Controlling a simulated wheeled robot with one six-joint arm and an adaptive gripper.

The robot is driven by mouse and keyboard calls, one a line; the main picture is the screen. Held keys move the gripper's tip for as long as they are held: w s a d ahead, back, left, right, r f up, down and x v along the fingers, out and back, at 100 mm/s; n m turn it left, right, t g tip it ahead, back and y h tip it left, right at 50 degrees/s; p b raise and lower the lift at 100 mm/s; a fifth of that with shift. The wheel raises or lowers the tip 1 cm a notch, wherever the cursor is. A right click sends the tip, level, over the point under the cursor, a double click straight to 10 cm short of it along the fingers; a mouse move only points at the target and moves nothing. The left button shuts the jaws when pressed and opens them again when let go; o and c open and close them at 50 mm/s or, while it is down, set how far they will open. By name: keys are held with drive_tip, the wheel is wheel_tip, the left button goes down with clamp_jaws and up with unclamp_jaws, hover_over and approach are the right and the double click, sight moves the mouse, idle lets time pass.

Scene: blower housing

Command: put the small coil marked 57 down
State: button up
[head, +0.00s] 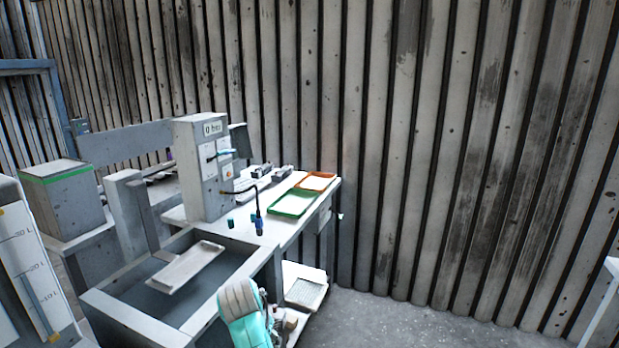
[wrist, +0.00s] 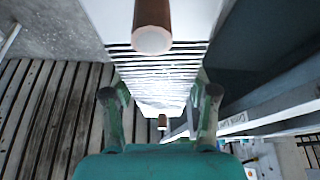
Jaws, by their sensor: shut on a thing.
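In the wrist view a white block with dark slats, which I take to be the small coil (wrist: 155,72), sits between the two fingers of my gripper (wrist: 158,98). The fingers are shut on its sides. A copper-coloured stub (wrist: 152,30) shows large at its near end, and a smaller one (wrist: 162,122) shows at the other end. No 57 mark is readable.
The bench (head: 285,236) carries a green tray (head: 293,203), an orange tray (head: 315,182) and a gauge box (head: 203,165). An open grey basin (head: 120,305) with a pale plate (head: 187,267) adjoins it. Bare floor (head: 400,322) lies to the right, before the ribbed wall (head: 450,150).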

drive_tip(key=s+d+f+n, duration=0.1)
drive_tip(key=s+d+f, duration=0.4)
drive_tip(key=d+f, duration=0.3)
drive_tip(key=s+d+f+n, duration=0.1)
drive_tip(key=s+d+f, duration=0.5)
drive_tip(key=d, duration=0.5)
drive_tip(key=s+d+f+y, duration=0.1)
drive_tip(key=s+d+f, duration=0.5)
drive_tip(key=d+f, duration=0.4)
drive_tip(key=shift+s+d+f+n, duration=0.25)
drive_tip(key=shift+d+n, duration=0.1)
drive_tip(key=shift+n, duration=0.05)
